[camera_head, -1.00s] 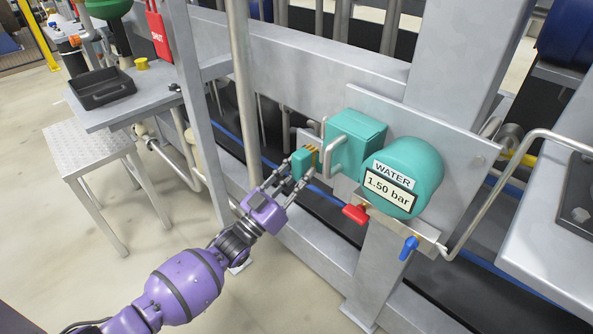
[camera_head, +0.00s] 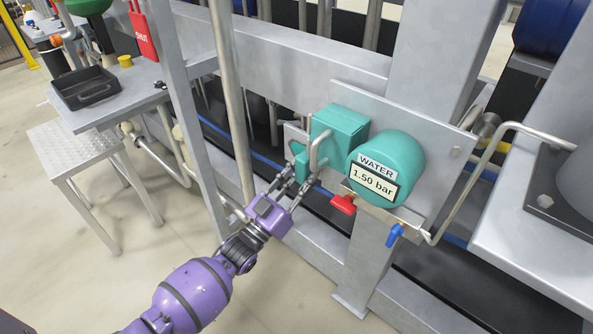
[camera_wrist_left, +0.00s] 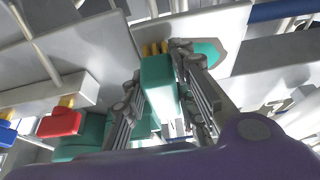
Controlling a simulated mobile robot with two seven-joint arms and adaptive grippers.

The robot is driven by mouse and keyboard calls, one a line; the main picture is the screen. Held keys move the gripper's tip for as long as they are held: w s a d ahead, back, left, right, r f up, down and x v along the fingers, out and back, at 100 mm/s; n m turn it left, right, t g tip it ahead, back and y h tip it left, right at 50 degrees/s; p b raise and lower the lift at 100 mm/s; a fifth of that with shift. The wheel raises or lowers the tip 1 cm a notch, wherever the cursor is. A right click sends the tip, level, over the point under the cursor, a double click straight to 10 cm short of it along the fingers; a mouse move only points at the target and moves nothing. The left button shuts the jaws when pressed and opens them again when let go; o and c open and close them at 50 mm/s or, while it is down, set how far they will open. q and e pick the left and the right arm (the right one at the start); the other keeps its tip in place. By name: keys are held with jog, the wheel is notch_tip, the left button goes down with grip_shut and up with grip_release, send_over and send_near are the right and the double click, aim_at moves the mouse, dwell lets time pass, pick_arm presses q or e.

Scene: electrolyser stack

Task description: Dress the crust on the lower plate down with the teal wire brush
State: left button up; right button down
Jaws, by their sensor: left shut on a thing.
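My left gripper (camera_head: 289,183) is shut on the teal wire brush (camera_head: 301,164), just left of the teal water box. In the left wrist view the brush (camera_wrist_left: 158,88) sits between the two fingers, its brass bristles (camera_wrist_left: 155,48) pointing away from the gripper toward a pale plate (camera_wrist_left: 190,26). A flat teal-green patch (camera_wrist_left: 208,50) shows on that plate beside the bristles; it may be the crust. I cannot tell whether the bristles touch it. In the head view a small grey plate (camera_head: 293,132) shows behind the brush, and the bristles are hidden. My right gripper is out of view.
The teal box (camera_head: 340,128) with its pipe handle and the round water gauge (camera_head: 386,168) stand close right of the gripper. A red valve lever (camera_head: 343,204) and a blue one (camera_head: 395,234) are below. A steel post (camera_head: 233,95) rises to the left.

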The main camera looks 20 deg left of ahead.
pick_arm(q)
jog(key=shift+d+r, duration=0.1)
jog(key=shift+d, duration=0.3)
jog(key=shift+w+a, duration=0.25)
jog(key=shift+a, duration=0.5)
jog(key=shift+w+a, duration=0.2)
jog(key=shift+a, duration=0.5)
jog(key=shift+a+b, duration=0.1)
jog(key=shift+b, duration=0.2)
jog(key=a, duration=0.1)
jog(key=w+a, duration=0.1)
jog(key=shift+w+a+b, duration=0.15)
jog(key=shift+a+b, duration=0.2)
jog(key=shift+b, duration=0.05)
